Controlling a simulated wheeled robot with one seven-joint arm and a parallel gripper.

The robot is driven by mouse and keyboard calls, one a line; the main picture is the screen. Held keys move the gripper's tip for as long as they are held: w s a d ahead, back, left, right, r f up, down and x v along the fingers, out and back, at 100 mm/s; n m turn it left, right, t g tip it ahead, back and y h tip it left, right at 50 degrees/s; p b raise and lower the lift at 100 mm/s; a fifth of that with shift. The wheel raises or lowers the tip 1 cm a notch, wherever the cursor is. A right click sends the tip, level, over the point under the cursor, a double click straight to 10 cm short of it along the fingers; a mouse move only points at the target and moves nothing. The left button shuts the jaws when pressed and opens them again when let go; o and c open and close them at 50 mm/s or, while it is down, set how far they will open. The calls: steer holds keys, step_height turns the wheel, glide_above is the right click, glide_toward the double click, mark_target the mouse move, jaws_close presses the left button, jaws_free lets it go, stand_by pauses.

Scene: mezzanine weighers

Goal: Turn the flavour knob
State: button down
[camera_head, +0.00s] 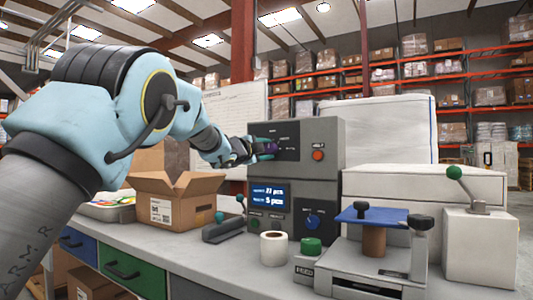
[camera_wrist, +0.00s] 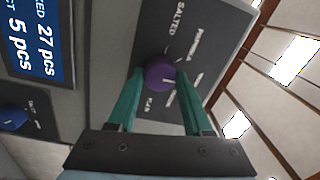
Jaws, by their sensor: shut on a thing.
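The flavour knob is a round purple knob (camera_wrist: 160,74) with a white pointer line, on the dark panel of a grey machine (camera_head: 320,133). Printed labels, among them "SALTED" and "PLAIN", stand around it in the wrist view. My gripper (camera_wrist: 160,84) has its two green fingers on either side of the knob and is shut on it. In the head view my gripper (camera_head: 262,148) reaches the machine's upper front from the left, and the knob is mostly hidden by the fingers.
The machine also has an orange-red button (camera_head: 318,155), a blue display (camera_head: 269,197) and a blue knob (camera_head: 313,221). An open cardboard box (camera_head: 175,205) stands left of it. A paper roll (camera_head: 273,248) and a press with a blue plate (camera_head: 372,217) stand in front on the bench.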

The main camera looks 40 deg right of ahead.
stand_by(0.4)
steer(key=shift+c, duration=1.6)
jaws_free()
steer(key=shift+a, duration=0.1)
steer(key=b+v, duration=0.2)
steer(key=v, duration=0.8)
steer(key=shift+a, duration=0.3)
